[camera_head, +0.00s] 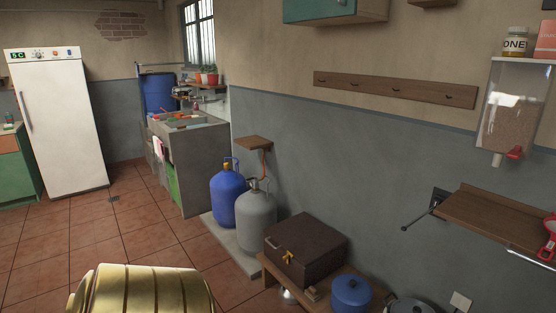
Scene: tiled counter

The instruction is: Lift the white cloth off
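A small pale, pinkish-white cloth (158,147) hangs down at the left front of the grey sink unit (197,150) in the back of the room. It is far off and small, so how it is held up there cannot be told. No other white cloth shows clearly. Neither my left nor my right gripper is in view.
A blue gas bottle (227,184) and a grey gas bottle (255,215) stand by the wall. A brown box (306,247) and a blue pot (350,293) sit on a low wooden bench. A white fridge (58,120) stands at left. Tiled floor (125,225) is open between.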

